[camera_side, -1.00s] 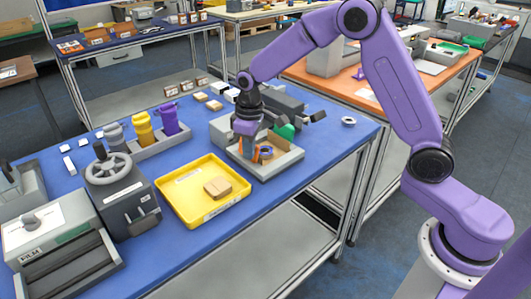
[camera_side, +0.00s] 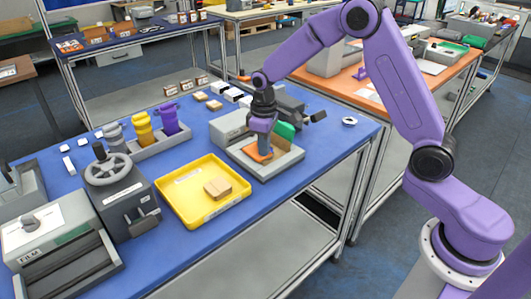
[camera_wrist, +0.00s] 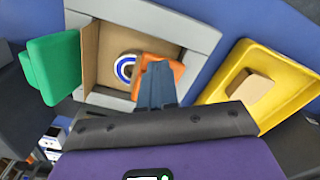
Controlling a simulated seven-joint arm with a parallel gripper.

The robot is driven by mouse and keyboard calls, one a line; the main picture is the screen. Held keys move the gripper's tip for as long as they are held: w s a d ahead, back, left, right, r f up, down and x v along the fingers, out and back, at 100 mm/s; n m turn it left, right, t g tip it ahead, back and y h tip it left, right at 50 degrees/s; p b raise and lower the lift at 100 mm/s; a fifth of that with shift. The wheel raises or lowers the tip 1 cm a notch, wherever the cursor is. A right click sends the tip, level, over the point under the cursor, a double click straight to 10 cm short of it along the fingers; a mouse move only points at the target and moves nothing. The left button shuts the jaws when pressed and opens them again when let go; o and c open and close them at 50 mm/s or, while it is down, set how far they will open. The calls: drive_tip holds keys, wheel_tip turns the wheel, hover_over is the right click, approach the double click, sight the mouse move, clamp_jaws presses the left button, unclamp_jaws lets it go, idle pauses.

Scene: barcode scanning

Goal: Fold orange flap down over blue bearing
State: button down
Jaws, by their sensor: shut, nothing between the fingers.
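The orange flap (camera_wrist: 148,66) shows in the wrist view beside the blue bearing (camera_wrist: 126,68), a blue-and-white ring lying in an open brown carton (camera_wrist: 92,48). The flap's edge lies close to the bearing, whose ring is still mostly visible. My gripper (camera_wrist: 158,72) is shut and empty, its dark fingertips against or just over the flap; contact is not certain. In the side view, the orange flap (camera_side: 257,154) lies low in the grey fixture (camera_side: 281,163), with my gripper (camera_side: 264,156) above it. The bearing is hidden there. A green flap (camera_wrist: 54,68) stands out at the carton's left.
A yellow tray (camera_side: 203,211) holding a small tan box (camera_side: 218,188) stands beside the fixture. Purple and yellow bottles (camera_side: 168,121) stand in a grey rack behind it. A white-and-dark ring (camera_side: 349,121) lies on the clear blue table at the right.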

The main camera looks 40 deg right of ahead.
drive_tip(key=shift+s+a+f, duration=0.2)
drive_tip(key=shift+s+a, duration=0.05)
drive_tip(key=shift+s, duration=0.05)
drive_tip(key=a+r, duration=0.3)
drive_tip(key=a, duration=0.4)
drive_tip(key=shift+w+a+r, duration=0.15)
drive_tip(key=shift+w+a, duration=0.05)
wheel_tip(320, 180, up, 8)
idle(1.0)
drive_tip(key=s+r+n, duration=0.1)
drive_tip(key=s+n, duration=0.2)
drive_tip(key=s, duration=1.5)
drive_tip(key=s+d+f+n, duration=0.1)
drive_tip(key=s+d, duration=0.3)
drive_tip(key=s, duration=0.4)
drive_tip(key=s+d+f+n, duration=0.1)
drive_tip(key=s+d, duration=0.3)
drive_tip(key=s, duration=0.5)
drive_tip(key=shift+d+f+n, duration=0.3)
drive_tip(key=shift+n, duration=0.5)
